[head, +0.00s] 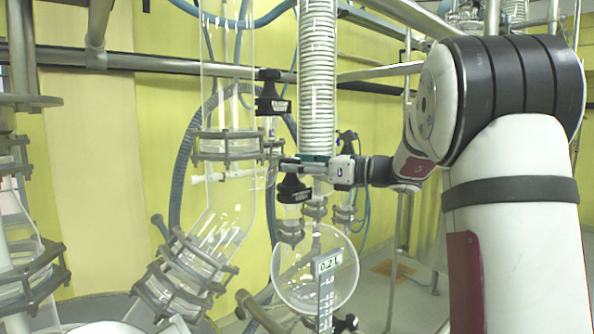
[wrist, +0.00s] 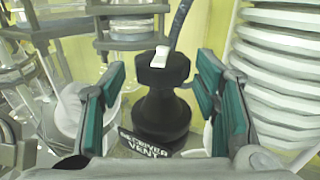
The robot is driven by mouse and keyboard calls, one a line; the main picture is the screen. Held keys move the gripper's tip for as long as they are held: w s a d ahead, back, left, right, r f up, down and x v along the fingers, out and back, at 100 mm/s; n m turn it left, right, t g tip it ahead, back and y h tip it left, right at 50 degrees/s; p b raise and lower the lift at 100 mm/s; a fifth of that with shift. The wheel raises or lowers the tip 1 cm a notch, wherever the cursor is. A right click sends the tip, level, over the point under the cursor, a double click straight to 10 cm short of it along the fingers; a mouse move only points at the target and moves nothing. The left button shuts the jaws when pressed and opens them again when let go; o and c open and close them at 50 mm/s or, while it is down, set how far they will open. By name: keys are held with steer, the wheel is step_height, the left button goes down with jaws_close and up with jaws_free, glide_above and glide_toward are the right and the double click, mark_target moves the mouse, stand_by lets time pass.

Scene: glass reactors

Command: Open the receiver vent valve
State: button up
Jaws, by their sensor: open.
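The receiver vent valve is a black knob (wrist: 160,105) with a white mark (wrist: 160,62) on its top and a black label (wrist: 150,145) below that reads as receiver vent. In the wrist view it stands upright between the two teal-padded fingers of my gripper (wrist: 163,78). The fingers are open, with a visible gap to the knob on each side. In the head view my gripper (head: 298,163) is beside the glass column, just above a black labelled valve (head: 293,188), which appears to be the same one. My gripper partly hides the valve's top there.
Another black valve (head: 271,103) sits higher up. A coiled glass condenser (head: 317,70) stands close by my gripper. A round glass flask (head: 300,275) hangs below, with a volume scale (head: 326,285) in front. Glass vessels with clamped flanges (head: 228,146) stand to the left.

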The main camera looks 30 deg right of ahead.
steer(key=shift+m+t+h, duration=0.3)
steer(key=shift+h, duration=0.1)
steer(key=m+t+h, duration=0.1)
steer(key=h, duration=0.1)
steer(key=m+t+h+b, duration=0.1)
steer(key=m+h, duration=0.1)
steer(key=shift+s+a+h, duration=0.1)
steer(key=shift+a+h, duration=0.25)
steer(key=shift+h, duration=0.05)
steer(key=m+h+b, duration=0.1)
steer(key=h, duration=0.1)
steer(key=m+h+b, duration=0.1)
steer(key=h+b, duration=0.1)
steer(key=m+t+h+b, duration=0.1)
steer(key=m, duration=0.1)
steer(key=shift+a+f+h, duration=0.15)
steer(key=shift+a+h, duration=0.15)
steer(key=shift+h, duration=0.1)
steer(key=s+a, duration=0.1)
steer(key=s, duration=1.3)
steer(key=s+a+f+n+g+y, duration=0.3)
steer(key=a+f+n+g, duration=0.1)
steer(key=a+f+n, duration=0.3)
steer(key=s+a+f+n+g+y, duration=0.2)
steer(key=s+a+f+n+g, duration=0.2)
steer(key=a+n, duration=0.7)
steer(key=shift+a+f+n+y+b, duration=0.4)
steer(key=shift+f+n, duration=1)
steer(key=shift+n, duration=0.6)
